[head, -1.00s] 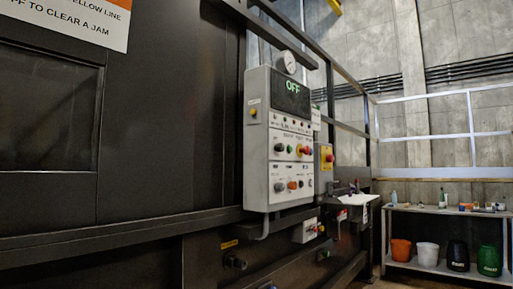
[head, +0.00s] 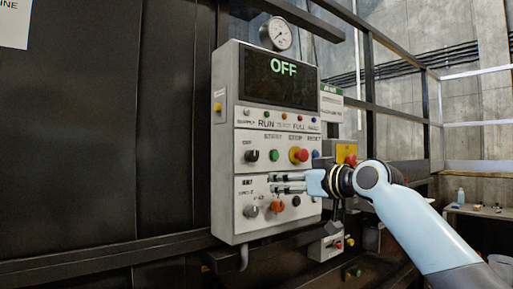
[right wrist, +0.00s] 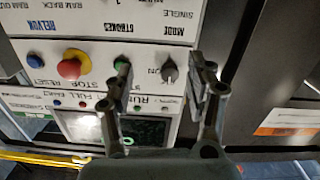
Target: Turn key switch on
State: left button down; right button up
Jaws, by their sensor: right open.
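The control panel (head: 228,150) is a light grey box on the dark machine, and its display (head: 278,75) reads OFF. The key switch (head: 251,155) is a small dark knob at the left end of the upper control row. In the right wrist view the panel is upside down, and the key switch (right wrist: 169,70) shows between the fingers, closer to the right one. My right gripper (head: 271,184) is open and empty in front of the panel, below and right of the switch in the head view. No contact with the switch is visible. My left gripper is out of view.
A green button (head: 274,154) and a red stop button (head: 299,155) share the switch's row. In the wrist view the left finger overlaps the green button. An orange knob (head: 277,206) is below the gripper. A gauge (head: 276,34) tops the panel.

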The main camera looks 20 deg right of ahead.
jog(key=n+y, duration=0.1)
send_near(255, 156)
jog(key=p+x, duration=0.2)
jog(key=x, duration=0.7)
jog(key=shift+s+r, duration=0.1)
jog(key=shift+w+a, duration=0.2)
jog(key=shift+w, duration=0.25)
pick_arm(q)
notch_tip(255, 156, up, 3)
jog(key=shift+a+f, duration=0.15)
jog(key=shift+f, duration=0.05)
pick_arm(e)
grip_shut()
jog(key=shift+t, duration=0.3)
